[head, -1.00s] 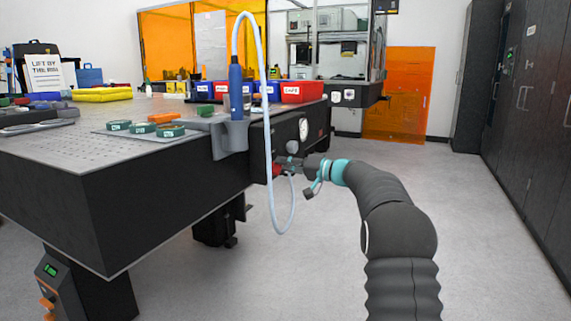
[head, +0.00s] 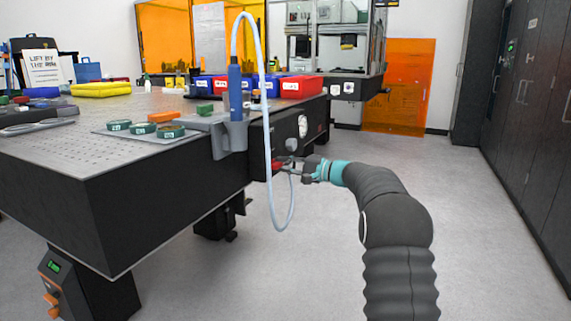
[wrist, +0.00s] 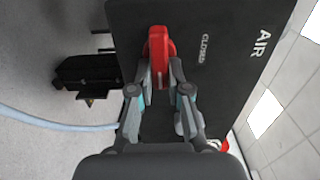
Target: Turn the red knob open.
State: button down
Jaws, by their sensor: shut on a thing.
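The red knob (wrist: 158,45) is on the dark panel (wrist: 215,85) of the table's side, in the upper middle of the wrist view. Its long handle points along my fingers. "CLOSED" and "AIR" are lettered on the panel to its right. My gripper (wrist: 161,70) is shut on the knob, one finger on each side of the handle. In the head view the knob shows as a small red patch (head: 277,164) at my gripper's tip (head: 287,164), partly hidden by the fingers and the hose.
A pale blue hose (head: 268,140) loops down just left of my gripper from a blue tool (head: 236,92) in a grey holder (head: 230,138). A round gauge (head: 302,126) and a grey knob (head: 291,144) sit above. The floor to the right is clear.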

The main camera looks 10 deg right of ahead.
jog(key=shift+a+f, duration=0.15)
jog(key=c, duration=1.1)
grip_release()
jog(key=shift+s, duration=0.1)
jog(key=shift+s+d, duration=0.2)
jog(key=shift+d, duration=0.25)
jog(key=v, duration=1.1)
